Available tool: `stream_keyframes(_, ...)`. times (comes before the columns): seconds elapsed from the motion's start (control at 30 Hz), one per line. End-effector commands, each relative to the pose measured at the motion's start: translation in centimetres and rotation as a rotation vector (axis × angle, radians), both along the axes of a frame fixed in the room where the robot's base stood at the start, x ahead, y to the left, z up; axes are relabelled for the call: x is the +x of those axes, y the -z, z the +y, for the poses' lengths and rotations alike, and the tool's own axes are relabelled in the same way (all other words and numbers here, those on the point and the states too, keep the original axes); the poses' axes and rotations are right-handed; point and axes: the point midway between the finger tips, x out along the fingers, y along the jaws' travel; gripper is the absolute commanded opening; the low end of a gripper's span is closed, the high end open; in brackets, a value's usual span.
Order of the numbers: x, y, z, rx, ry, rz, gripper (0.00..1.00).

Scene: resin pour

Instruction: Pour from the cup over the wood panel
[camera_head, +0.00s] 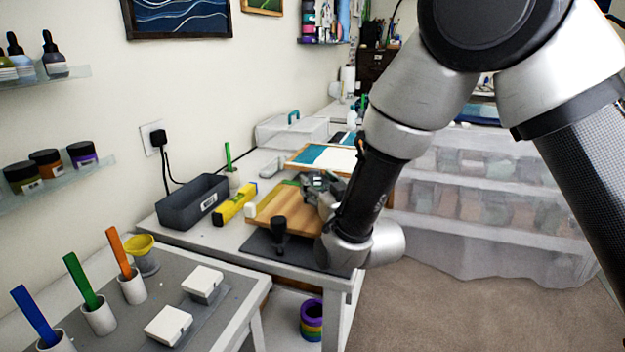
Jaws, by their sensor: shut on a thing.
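The wood panel (277,214) lies raised above the far table, with a green band along its back left edge. My gripper (322,184) is over the panel's right part, at the end of my arm reaching down from the upper right. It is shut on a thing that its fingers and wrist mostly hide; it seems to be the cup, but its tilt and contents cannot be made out. White cups with blue, green and orange sticks stand on the near table; one is the orange-stick cup (132,289).
A dark grey bin (193,201), a yellow level (236,204) and a green-stick cup (232,177) stand left of the panel. A black upright tool (279,236) stands at its front, on a dark mat (257,247). A framed blue-white piece (325,158) lies behind.

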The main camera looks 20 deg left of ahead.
Motion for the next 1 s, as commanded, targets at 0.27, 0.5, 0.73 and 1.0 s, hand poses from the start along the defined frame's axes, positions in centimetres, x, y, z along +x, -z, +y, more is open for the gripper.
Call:
stream_keyframes(0.27,-0.2,-0.7,0.4,-0.167,0.0,-0.103,0.27)
stream_keyframes(0.5,-0.8,-0.9,1.3,-0.518,0.0,-0.31,0.27)
stream_keyframes(0.73,-0.9,-0.5,1.5,-0.746,0.0,-0.444,0.27)
stream_keyframes(1.0,-1.0,-0.3,1.6,-0.851,-0.007,-0.503,0.27)
